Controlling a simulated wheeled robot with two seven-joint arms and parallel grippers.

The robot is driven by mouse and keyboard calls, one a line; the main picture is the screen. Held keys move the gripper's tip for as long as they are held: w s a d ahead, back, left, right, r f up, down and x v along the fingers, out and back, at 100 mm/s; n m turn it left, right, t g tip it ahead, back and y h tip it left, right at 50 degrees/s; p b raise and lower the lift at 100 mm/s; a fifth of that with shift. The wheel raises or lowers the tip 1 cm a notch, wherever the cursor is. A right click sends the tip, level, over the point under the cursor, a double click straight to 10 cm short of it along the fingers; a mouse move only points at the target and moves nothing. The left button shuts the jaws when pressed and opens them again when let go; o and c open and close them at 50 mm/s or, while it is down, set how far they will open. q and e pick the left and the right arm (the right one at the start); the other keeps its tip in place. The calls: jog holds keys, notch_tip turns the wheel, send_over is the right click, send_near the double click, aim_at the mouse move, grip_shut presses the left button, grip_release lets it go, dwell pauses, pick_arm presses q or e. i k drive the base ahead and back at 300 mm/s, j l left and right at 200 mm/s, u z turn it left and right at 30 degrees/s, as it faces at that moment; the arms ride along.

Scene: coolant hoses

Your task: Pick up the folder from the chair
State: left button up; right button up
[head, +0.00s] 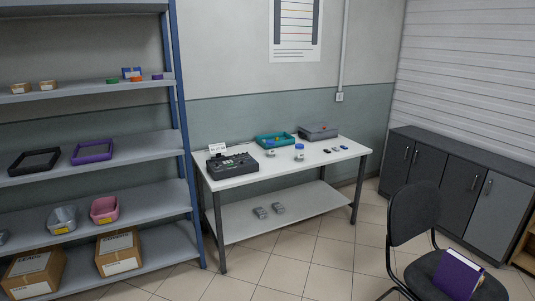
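A purple folder (457,274) lies on the seat of the dark grey chair (414,212) at the lower right of the head view. A pale edge shows along the folder's right side. The folder is tilted in the picture and the seat is partly cut off by the lower frame edge. Neither of my grippers is in view.
A white table (240,178) with a dark device, a teal tray (275,141) and a grey case stands at the back wall. Shelves (100,165) fill the left. Dark cabinets (455,172) stand behind the chair. Tiled floor (290,272) is clear in the middle.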

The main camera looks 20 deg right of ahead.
aim_at(457, 276)
jog(key=i+l+z, duration=0.2)
jog(key=i+z, duration=0.55)
jog(key=z, duration=0.15)
jog(key=i+z, duration=0.4)
jog(key=i+j+z, duration=0.2)
jog(key=i+z, duration=0.25)
jog(key=k, duration=0.1)
